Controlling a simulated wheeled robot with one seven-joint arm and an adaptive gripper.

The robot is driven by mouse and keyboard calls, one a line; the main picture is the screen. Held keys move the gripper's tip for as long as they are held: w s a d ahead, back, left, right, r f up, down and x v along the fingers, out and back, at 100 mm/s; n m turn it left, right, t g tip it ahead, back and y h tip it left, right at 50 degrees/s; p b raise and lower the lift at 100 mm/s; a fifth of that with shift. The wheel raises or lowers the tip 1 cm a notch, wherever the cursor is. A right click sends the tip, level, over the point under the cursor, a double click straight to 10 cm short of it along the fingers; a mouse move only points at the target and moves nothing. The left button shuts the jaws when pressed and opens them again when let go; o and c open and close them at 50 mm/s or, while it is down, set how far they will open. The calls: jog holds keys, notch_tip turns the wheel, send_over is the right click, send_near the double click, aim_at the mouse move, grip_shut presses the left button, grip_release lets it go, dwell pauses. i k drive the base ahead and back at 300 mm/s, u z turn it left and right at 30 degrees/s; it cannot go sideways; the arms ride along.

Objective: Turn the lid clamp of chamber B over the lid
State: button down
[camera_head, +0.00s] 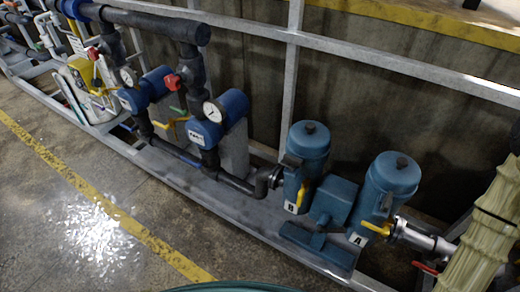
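Chamber B (296,190) is an upright blue-green canister right of the middle, with a white "B" label low on its front. Its domed lid (308,141) has a dark knob on top and sits on the body. A yellow lever (301,195) stands roughly upright on the front of chamber B. A small dark piece (290,163) sits at the left below the lid rim; I cannot tell whether this or the lever is the lid clamp. No clamp shows lying across the lid top. My gripper is not in view.
Chamber A (385,200), with its own lid and yellow handle (376,229), stands right of B, past a blue box (334,200). Pipes with gauges (213,111) run left. A grey rail (400,65) passes behind. The floor (110,220) in front is clear.

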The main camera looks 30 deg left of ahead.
aim_at(291, 162)
jog(key=u, duration=0.65)
jog(key=k, duration=1.25)
jog(key=u, duration=0.3)
jog(key=i, duration=0.7)
jog(key=u, duration=0.65)
